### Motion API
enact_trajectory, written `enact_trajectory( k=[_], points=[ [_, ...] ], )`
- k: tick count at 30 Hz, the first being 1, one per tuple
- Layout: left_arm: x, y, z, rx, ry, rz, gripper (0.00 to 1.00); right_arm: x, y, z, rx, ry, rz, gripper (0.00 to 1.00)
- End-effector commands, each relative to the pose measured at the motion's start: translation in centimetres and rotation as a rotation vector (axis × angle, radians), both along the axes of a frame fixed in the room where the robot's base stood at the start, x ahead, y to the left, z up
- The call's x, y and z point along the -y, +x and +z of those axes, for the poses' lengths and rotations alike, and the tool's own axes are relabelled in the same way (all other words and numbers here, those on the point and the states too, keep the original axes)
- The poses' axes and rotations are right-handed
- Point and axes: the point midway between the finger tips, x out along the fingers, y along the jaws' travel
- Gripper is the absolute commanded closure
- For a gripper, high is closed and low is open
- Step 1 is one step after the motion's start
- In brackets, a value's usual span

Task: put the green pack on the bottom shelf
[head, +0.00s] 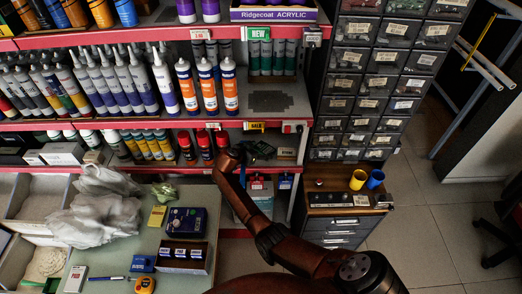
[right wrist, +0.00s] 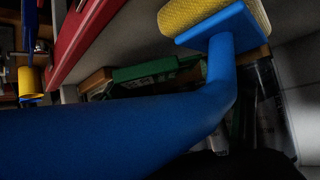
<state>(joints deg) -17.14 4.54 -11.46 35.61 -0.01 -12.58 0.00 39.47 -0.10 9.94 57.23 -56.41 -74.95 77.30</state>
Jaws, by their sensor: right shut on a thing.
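My right gripper (head: 252,150) reaches into the lower part of the red-edged shelving, at the end of my brown arm. It is shut on the dark green pack (head: 264,148), which shows as a small dark patch. In the right wrist view the green pack (right wrist: 145,70) has pale print and is partly hidden behind a large blue part with a yellow pad. The lower shelf's red edge (head: 130,170) runs below the gripper's level. Whether the pack touches the shelf cannot be told. My left gripper is not in view.
Red-capped bottles (head: 205,145) stand just left of the gripper. A shelf edge (head: 262,124) runs above it. A cluttered table (head: 213,200) is in front.

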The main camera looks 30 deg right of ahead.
Motion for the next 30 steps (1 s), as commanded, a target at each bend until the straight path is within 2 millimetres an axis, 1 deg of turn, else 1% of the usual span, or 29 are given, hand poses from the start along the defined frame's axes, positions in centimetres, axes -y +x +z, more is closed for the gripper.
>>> enact_trajectory(
  k=[1,5,6,13,23,26,28,30],
  points=[
    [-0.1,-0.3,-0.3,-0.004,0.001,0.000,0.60,0.0,-0.2,-0.9,-0.009,0.005,0.000,0.47],
    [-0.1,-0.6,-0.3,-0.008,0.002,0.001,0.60,0.0,-0.3,-1.1,-0.012,0.006,-0.002,0.47],
    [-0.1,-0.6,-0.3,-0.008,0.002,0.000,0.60,0.0,-0.3,-1.1,-0.013,0.007,-0.001,0.25],
    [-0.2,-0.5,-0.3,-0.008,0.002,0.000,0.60,0.0,-0.4,-1.4,-0.016,0.008,-0.002,0.09],
    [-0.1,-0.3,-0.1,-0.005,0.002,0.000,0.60,-0.1,-0.5,-1.4,-0.019,0.012,0.000,0.09],
    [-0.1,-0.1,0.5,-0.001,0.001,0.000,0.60,-0.2,-0.5,-0.7,-0.019,0.012,0.000,0.09],
    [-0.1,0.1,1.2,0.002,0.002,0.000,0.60,-0.2,-0.5,0.1,-0.019,0.011,0.000,0.09],
    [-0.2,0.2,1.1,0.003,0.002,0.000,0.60,-1.5,-0.8,0.7,-0.016,0.013,0.003,0.09]
  ],
)
